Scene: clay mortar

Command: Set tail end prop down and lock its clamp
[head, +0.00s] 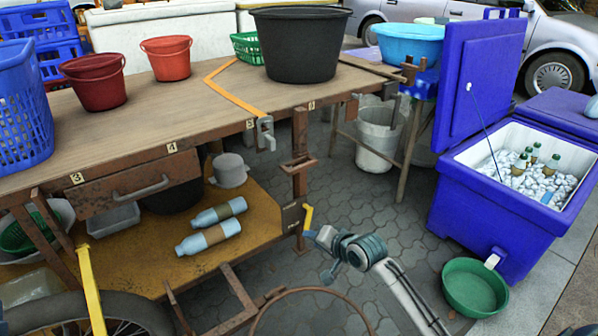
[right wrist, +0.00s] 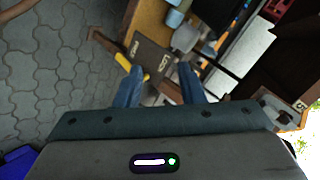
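The tail end prop (head: 300,165) is a rusty upright leg at the cart's right end, running down past the lower shelf's corner. Its foot is hard to make out. A dark clamp plate (head: 291,217) with a yellow lever (head: 308,217) sits at that corner. The right wrist view shows the plate (right wrist: 151,58) and the lever (right wrist: 123,62) just beyond the fingertips. My right gripper (head: 319,253) is open and empty, with the lever near its left finger in the wrist view. My left gripper is out of view.
The cart top (head: 200,110) carries red buckets, a black tub (head: 300,42) and a blue basket (head: 20,105). Bottles (head: 208,238) lie on the lower shelf. A blue cooler (head: 490,205) and green basin (head: 475,287) stand right. Paving between cart and cooler is mostly clear.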

